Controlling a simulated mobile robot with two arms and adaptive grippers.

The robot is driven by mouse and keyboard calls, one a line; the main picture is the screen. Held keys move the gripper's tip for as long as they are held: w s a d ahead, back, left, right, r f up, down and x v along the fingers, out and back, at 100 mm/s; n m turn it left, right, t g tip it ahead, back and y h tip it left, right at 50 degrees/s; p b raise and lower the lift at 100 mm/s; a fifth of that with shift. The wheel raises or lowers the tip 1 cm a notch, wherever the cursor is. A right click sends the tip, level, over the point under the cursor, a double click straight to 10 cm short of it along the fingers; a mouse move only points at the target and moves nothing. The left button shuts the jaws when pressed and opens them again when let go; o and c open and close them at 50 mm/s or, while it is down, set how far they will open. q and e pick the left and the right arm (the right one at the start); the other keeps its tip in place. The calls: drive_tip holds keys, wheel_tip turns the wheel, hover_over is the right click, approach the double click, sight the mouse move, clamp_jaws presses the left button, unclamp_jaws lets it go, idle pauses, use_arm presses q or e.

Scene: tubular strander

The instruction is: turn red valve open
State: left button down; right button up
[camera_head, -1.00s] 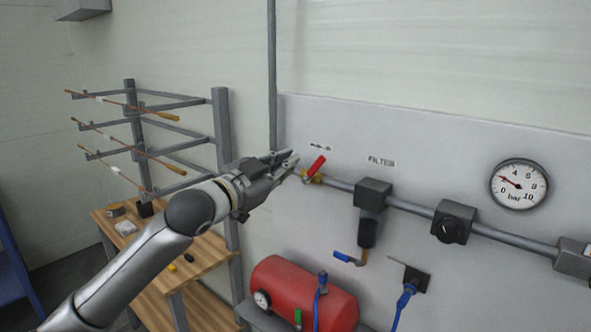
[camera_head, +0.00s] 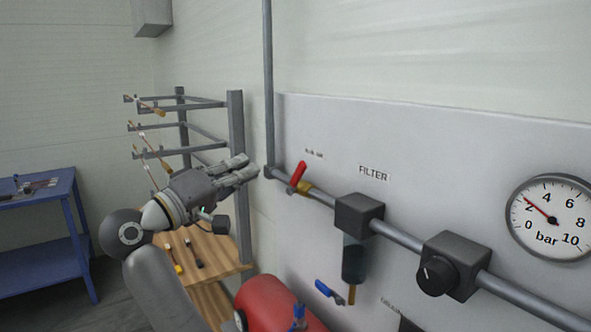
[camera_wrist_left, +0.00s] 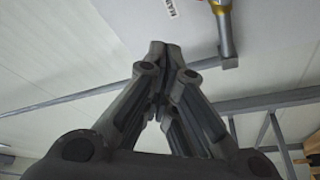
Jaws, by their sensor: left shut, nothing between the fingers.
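The red valve handle (camera_head: 298,176) sits on a brass valve body (camera_head: 304,187) on the grey pipe, left of the filter. The handle stands up at a slant across the pipe. My left gripper (camera_head: 250,168) is shut and empty, to the left of the handle and apart from it. My right gripper is in no view.
A filter block (camera_head: 359,214), a black-knobbed regulator (camera_head: 455,265) and a gauge (camera_head: 550,217) are along the panel. A red tank (camera_head: 272,304) is below. A grey rack (camera_head: 237,130) stands behind my left arm, and a blue table (camera_head: 40,195) at far left.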

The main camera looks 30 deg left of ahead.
sight(296, 180)
use_arm(q)
drive_tip(key=a+r+p+x, duration=0.1)
drive_tip(key=p+x, duration=0.3)
drive_tip(key=x, duration=0.5)
drive_tip(key=d+f+p, duration=0.1)
drive_tip(key=s+d+f, duration=0.1)
drive_tip(key=d+f, duration=0.1)
drive_tip(key=shift+d+f+p, duration=0.1)
drive_tip(key=shift+d+p, duration=0.1)
drive_tip(key=shift+p, duration=0.15)
